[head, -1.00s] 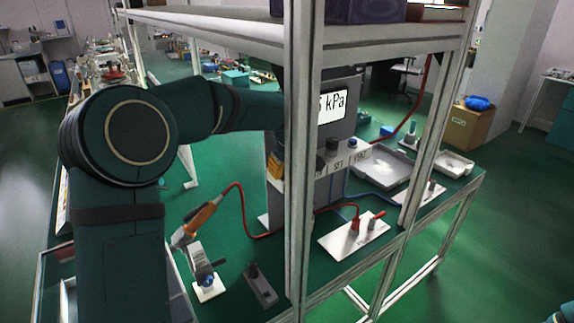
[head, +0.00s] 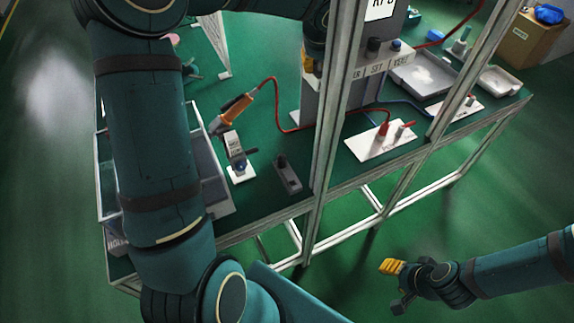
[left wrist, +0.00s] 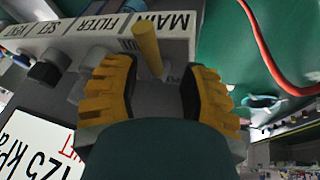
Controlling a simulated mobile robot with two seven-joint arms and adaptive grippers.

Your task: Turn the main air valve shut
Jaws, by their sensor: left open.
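The main air valve shows in the left wrist view as a yellow lever (left wrist: 148,50) beside the upside-down MAIN label on a pale strip of the grey panel. My left gripper (left wrist: 155,92) is open, with one yellow-padded finger on each side of the lever's line. The lever end lies between or just beyond the fingertips; I cannot tell contact.
A metal frame post (head: 328,130) stands close in front of the panel. A red hose (head: 272,105) runs to an orange-handled tool (head: 236,110). A white plate (head: 380,142) with red fittings and a grey tray (head: 425,75) are on the green bench. Open floor lies at front right.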

